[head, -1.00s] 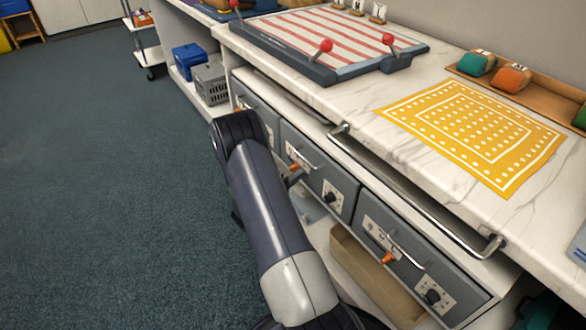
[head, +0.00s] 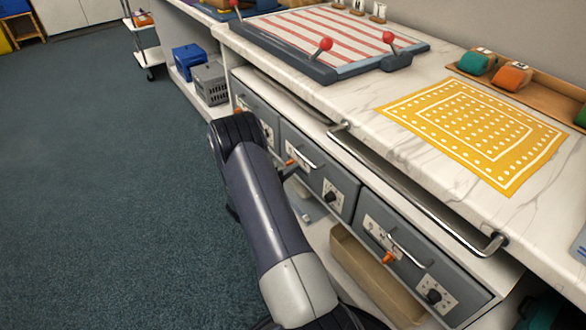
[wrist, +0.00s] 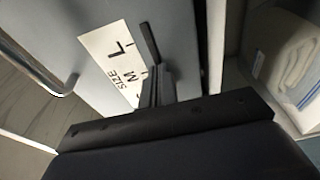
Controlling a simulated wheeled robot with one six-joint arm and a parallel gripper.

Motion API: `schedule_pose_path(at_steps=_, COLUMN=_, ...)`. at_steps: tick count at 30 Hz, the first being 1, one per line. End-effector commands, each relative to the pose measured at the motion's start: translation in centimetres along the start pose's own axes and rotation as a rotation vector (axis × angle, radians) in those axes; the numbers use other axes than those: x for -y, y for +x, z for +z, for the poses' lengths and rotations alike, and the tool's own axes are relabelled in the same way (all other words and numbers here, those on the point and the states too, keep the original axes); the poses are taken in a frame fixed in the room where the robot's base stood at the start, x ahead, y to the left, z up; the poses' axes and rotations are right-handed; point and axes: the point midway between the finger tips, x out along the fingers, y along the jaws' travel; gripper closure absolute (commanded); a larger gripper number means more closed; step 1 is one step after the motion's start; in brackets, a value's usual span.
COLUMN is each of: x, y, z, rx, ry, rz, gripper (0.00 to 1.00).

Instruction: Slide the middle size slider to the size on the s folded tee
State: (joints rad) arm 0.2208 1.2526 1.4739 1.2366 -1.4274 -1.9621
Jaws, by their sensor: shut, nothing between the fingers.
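The middle grey drawer (head: 318,170) has a white plate with an orange slider (head: 290,163), a bar handle and a black knob. In the wrist view, a white size plate (wrist: 112,58) shows L, M and the word SIZE; its remaining part is hidden by my fingers. My gripper (wrist: 155,75) is shut and empty, its dark fingers in front of the drawer face beside the letters. In the head view my arm mostly hides it, with its end close to the orange slider. I cannot tell whether they touch. No folded tee with a readable S shows.
The right drawer (head: 420,260) has another orange slider (head: 388,258). A long counter rail (head: 420,195) juts out above. The counter holds a yellow patterned cloth (head: 470,130), a striped board (head: 330,40) and rolled coloured cloths (head: 512,76). A folded white cloth (wrist: 290,60) lies at right in the wrist view.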

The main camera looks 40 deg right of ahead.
Motion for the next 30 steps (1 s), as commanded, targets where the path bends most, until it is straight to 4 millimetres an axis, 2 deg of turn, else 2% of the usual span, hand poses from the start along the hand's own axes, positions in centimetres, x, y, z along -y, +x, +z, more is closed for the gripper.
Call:
schedule_pose_path(at_steps=9, x=0.0, y=0.4, z=-1.2, rx=-0.001, ry=0.004, rz=0.002, gripper=1.00)
schedule_pose_path(at_steps=26, x=0.0, y=0.0, z=0.6, rx=0.004, ry=0.000, rz=0.000, gripper=1.00)
schedule_pose_path(at_steps=30, x=0.0, y=-1.2, z=0.2, rx=0.000, ry=0.000, rz=0.000, gripper=1.00)
